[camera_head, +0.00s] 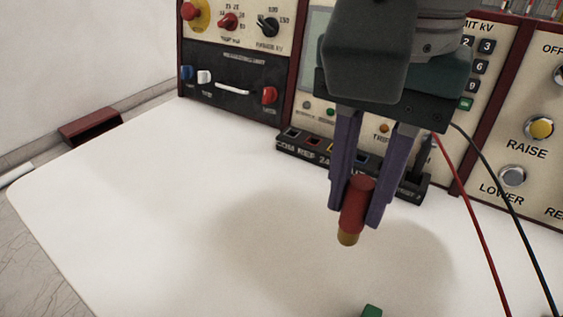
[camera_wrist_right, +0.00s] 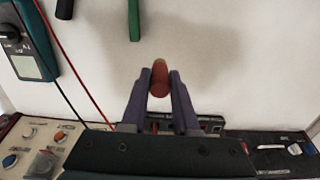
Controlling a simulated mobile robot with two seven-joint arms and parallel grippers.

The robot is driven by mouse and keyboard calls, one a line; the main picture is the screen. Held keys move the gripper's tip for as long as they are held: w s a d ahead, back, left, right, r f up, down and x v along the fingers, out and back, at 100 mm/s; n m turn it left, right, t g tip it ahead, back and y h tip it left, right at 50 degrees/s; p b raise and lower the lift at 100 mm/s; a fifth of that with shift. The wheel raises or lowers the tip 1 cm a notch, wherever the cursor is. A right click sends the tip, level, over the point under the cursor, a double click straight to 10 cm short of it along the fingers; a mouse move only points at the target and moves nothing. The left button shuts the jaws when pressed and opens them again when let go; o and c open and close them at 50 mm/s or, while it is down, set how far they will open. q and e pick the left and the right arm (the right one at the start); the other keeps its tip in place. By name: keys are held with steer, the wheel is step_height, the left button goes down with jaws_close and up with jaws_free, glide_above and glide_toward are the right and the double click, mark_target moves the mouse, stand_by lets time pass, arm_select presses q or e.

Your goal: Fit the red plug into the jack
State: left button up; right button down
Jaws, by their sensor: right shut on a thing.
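The red plug (camera_head: 355,200), a short red cylinder with a brass-coloured tip, is held tilted between the purple fingers of my right gripper (camera_head: 358,205). Its brass end points down toward the white surface and appears clear of it. In the right wrist view the plug (camera_wrist_right: 159,84) sits between the fingertips (camera_wrist_right: 159,76). Behind the gripper, a dark socket strip (camera_head: 312,151) with several square, colour-edged jacks stands at the foot of the panel. My fingers hide part of the strip, and the plug is apart from it. My left gripper is out of view.
A panel with knobs and buttons (camera_head: 540,126) stands along the back. Red and black leads (camera_head: 472,225) run down at the right. A green object (camera_head: 372,311) lies at the front. A handheld meter (camera_wrist_right: 28,45) shows in the wrist view. The white mat's left side (camera_head: 100,210) is clear.

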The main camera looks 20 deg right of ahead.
step_height(320, 180, down, 9)
steer(key=b, duration=0.2)
steer(key=shift+f+b, duration=0.1)
steer(key=shift+b, duration=0.3)
steer(key=c, duration=0.7)
jaws_free()
steer(key=shift+o, duration=0.2)
